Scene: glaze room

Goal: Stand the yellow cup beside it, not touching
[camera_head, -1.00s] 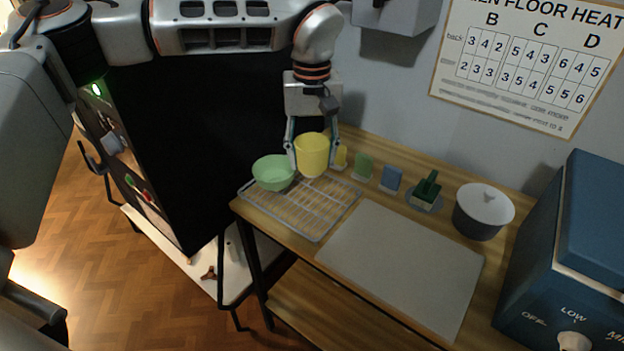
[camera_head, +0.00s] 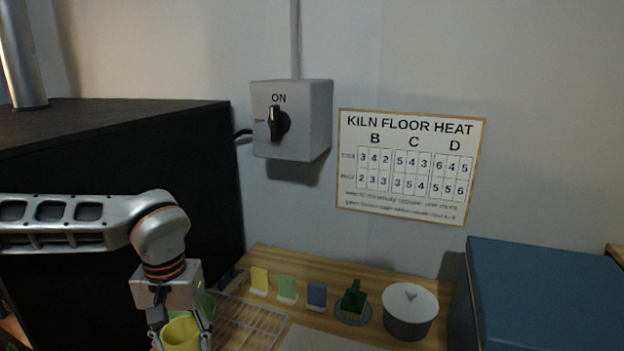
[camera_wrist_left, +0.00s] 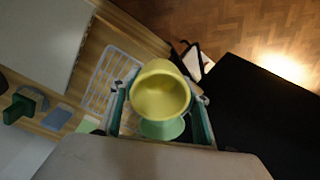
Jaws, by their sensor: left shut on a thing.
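The yellow cup (camera_head: 182,335) is upright between the fingers of my left gripper (camera_head: 180,331), which is shut on it. In the left wrist view the cup (camera_wrist_left: 160,92) shows its open mouth, with a finger on either side. The green bowl (camera_head: 207,304) is mostly hidden behind the cup and gripper in the head view. In the wrist view the bowl (camera_wrist_left: 162,128) shows partly from under the cup; whether they touch cannot be told. The wire rack (camera_head: 250,320) lies to the right of the cup. My right gripper is not in view.
A blue box (camera_head: 540,295) is at far right.

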